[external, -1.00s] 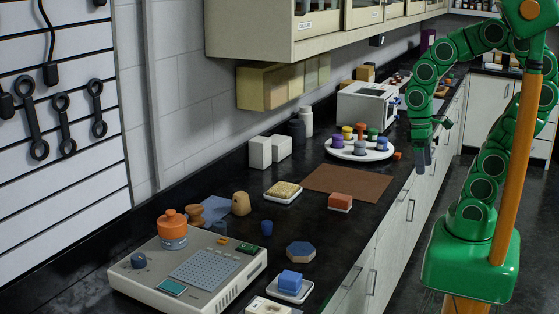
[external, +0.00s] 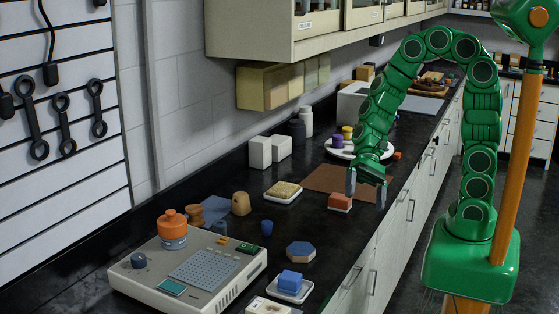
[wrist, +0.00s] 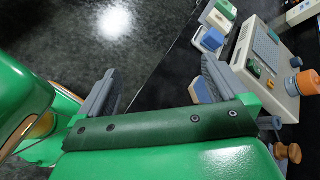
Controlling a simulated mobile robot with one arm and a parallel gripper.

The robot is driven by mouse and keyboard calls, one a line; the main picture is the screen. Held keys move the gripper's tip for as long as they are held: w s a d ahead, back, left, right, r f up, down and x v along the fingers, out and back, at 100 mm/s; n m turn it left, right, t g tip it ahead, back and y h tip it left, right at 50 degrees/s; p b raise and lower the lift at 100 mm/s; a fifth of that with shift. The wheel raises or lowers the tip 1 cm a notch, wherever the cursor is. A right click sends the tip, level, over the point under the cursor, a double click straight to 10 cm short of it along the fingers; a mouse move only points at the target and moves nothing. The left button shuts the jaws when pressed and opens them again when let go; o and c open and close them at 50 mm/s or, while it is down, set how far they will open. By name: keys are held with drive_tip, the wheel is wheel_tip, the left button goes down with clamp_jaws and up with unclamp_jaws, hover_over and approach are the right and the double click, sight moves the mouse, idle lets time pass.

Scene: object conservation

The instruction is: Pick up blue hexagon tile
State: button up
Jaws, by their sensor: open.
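The blue hexagon tile (external: 300,251) has a tan edge and lies flat on the dark counter, between the grey device and the counter's front edge. In the wrist view a blue shape with a tan edge, apparently the tile (wrist: 203,91), is partly hidden by the right finger. My gripper (external: 366,190) is open, its fingers pointing down, near the red block and well behind the tile in the external view. In the wrist view nothing is between the fingers of my gripper (wrist: 158,65).
A red block (external: 340,201) on a white base shows beside my left finger. A blue block (external: 291,280) on a white dish is just in front of the tile. Counter right of the tile is clear.

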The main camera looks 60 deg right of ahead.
drive_tip(key=w+a+f+m+t+y, duration=0.2)
drive_tip(key=w+a+f+m, duration=0.2)
drive_tip(key=w+m, duration=0.25)
drive_tip(key=m+t, duration=0.3)
drive_tip(key=m, duration=0.2)
approach(302, 247)
drive_tip(key=shift+w+a+f, duration=0.1)
drive_tip(key=shift+a+f, duration=0.45)
drive_tip(key=shift+a, duration=0.1)
drive_tip(key=shift+y, duration=0.3)
drive_tip(key=shift+x, duration=3.9)
drive_tip(key=shift+c, duration=0.2)
drive_tip(key=c, duration=1)
drive_tip(key=shift+c, duration=0.2)
drive_tip(key=shift+r, duration=0.1)
wheel_tip(302, 247, up, 10)
